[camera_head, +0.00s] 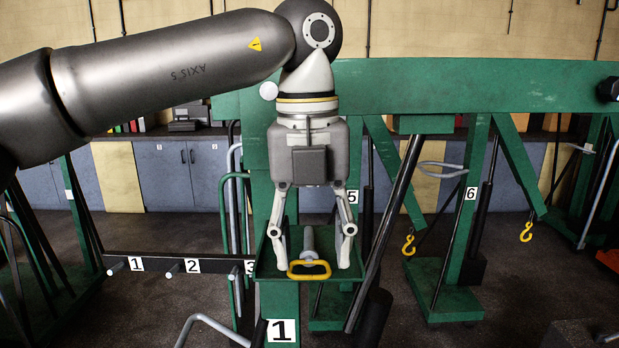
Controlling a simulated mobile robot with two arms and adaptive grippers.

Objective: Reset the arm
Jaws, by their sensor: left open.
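My left gripper (312,262) points straight down, with its two fingers spread apart. A grey pin with a yellow loop handle (310,269) lies on a small green tray (266,262) and shows between the fingers. I cannot tell whether the fingers touch it. The tray is fixed to a green lifting frame marked 1 (282,330). Its long green beam (440,88) runs behind the gripper to the right. My right gripper is not in the view.
A dark rail with numbered pegs (190,266) stands at the left. More green cranes marked 5 and 6 (470,195) stand behind, with yellow hooks (408,245). A dark diagonal cylinder (385,235) rises right of the tray. Blue cabinets (165,175) line the wall.

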